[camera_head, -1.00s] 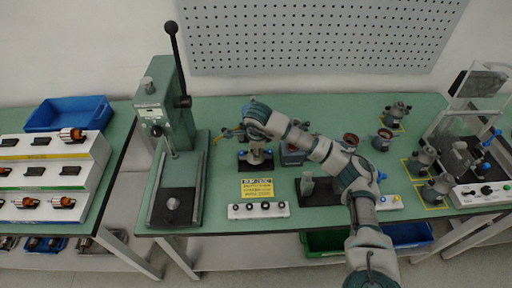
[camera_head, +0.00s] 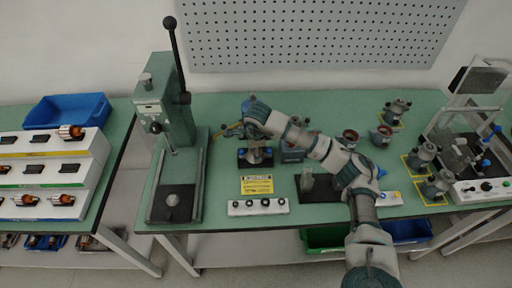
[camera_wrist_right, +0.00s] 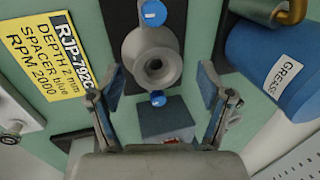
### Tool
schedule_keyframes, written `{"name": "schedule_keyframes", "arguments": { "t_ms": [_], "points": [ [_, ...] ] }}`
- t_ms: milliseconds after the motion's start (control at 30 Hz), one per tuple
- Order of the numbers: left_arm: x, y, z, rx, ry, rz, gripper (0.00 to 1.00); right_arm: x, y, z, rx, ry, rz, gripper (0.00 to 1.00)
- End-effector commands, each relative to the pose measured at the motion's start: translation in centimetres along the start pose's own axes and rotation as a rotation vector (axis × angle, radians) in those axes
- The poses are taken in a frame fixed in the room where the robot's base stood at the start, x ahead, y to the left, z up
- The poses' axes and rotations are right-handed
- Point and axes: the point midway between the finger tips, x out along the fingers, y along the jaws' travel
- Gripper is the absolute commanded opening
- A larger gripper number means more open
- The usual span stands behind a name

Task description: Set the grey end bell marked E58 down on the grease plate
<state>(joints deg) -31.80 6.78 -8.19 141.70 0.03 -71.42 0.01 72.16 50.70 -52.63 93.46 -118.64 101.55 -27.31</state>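My right gripper (camera_wrist_right: 162,78) is open in the right wrist view, one finger on each side and a gap between them. A grey round part (camera_wrist_right: 150,48) with a flared rim and a centre hole, likely the end bell, lies between and just beyond the fingertips, apart from both. Blue round pieces show above and below it. I cannot read an E58 mark. In the head view this grey part (camera_head: 258,155) is over a dark plate (camera_head: 243,163), under my right wrist. I cannot tell for sure that this is the grease plate. My left gripper is not in view.
A blue can labelled GREASE (camera_wrist_right: 270,65) stands close to the right finger. A yellow RJP-792C card (camera_wrist_right: 45,60) lies on the left. A lever press (camera_head: 165,110) stands at the left of the bench. Grey motor housings (camera_head: 423,157) stand at the right.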

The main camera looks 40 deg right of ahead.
Motion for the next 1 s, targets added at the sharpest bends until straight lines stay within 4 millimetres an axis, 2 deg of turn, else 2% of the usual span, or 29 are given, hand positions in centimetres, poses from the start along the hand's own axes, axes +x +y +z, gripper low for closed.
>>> {"name": "schedule_keyframes", "arguments": {
  "t_ms": [233, 367, 800, 1000],
  "points": [
    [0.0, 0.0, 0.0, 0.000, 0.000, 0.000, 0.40, 0.0, 0.0, 0.0, 0.000, 0.000, 0.001, 0.80],
    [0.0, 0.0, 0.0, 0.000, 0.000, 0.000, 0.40, -1.0, -0.1, 0.1, 0.000, -0.002, -0.001, 0.80],
    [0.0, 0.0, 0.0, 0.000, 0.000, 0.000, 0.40, -9.9, -0.1, 0.0, 0.000, -0.002, -0.001, 0.80],
    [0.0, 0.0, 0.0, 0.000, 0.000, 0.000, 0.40, -11.6, -0.1, 0.0, -0.001, -0.001, 0.001, 0.80]
  ]
}}
